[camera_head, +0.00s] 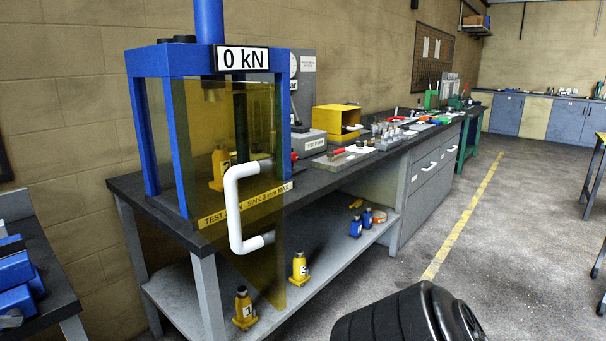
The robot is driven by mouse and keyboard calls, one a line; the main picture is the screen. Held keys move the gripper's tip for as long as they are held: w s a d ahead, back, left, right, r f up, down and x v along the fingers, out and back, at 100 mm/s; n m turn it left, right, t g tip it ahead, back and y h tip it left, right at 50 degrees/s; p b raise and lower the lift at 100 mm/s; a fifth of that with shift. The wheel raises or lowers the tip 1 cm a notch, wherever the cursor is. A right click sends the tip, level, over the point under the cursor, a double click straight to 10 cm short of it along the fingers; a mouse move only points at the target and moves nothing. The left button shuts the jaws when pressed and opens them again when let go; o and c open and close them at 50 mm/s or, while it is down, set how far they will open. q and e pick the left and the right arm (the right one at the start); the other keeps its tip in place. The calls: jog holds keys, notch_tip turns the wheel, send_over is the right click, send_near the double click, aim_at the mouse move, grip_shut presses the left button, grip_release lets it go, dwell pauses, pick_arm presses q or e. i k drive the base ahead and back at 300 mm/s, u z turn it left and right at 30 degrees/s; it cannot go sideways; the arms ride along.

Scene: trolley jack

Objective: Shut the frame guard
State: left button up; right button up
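The frame guard (262,120) is a see-through amber panel with a white bar handle (232,205) on the blue press frame (137,130). The guard stands out from the frame at an angle, swung open. Its right edge hangs in front of the bench and reaches below the bench top. A yellow bottle jack (219,168) stands inside the frame, seen through the panel. The sign on the frame reads 0 kN (242,59). Neither of my grippers shows in this view.
The dark bench top (150,200) carries a yellow box (335,120) and tools to the right. Yellow jacks (244,308) and blue ones (356,226) stand on the lower shelf. A black rounded shape, possibly mine, fills the bottom right. The floor (505,240) at right is open.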

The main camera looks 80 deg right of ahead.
aim_at(237, 246)
jog(key=z, duration=1.9)
jog(key=i, duration=1)
jog(key=u, duration=1.1)
jog(key=k, duration=0.65)
jog(key=z, duration=0.7)
